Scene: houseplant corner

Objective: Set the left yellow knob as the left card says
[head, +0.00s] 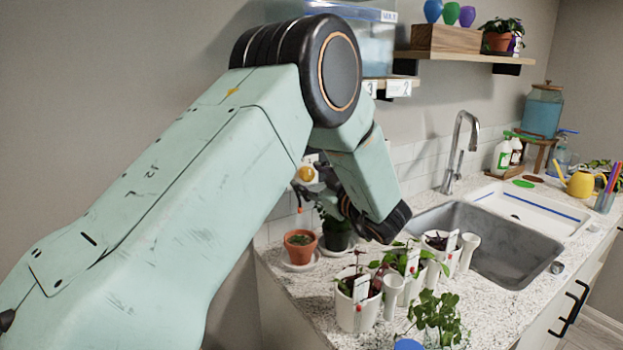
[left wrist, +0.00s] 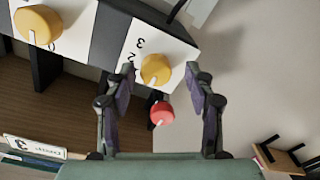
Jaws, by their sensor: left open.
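A yellow knob (head: 306,173) with a pale plate behind it shows beyond my left gripper (head: 318,187) in the head view. In the left wrist view this yellow knob (left wrist: 156,69) has a white pointer mark and sits on a white plate with the digits 3 and 2 legible. My left gripper (left wrist: 160,72) is open, with its fingertips on either side of the knob; contact cannot be told. A second yellow knob (left wrist: 38,25) is at the upper left. The left card (head: 370,88) reads 3; the card to its right (head: 399,88) reads 2. My right gripper is out of view.
A red ball-like part (left wrist: 162,113) sits between my left fingers, below the knob. A terracotta pot (head: 300,246) and several white planters (head: 357,308) stand on the counter below. A sink (head: 490,245) is to the right. The shelf (head: 465,57) holds a plant and vases.

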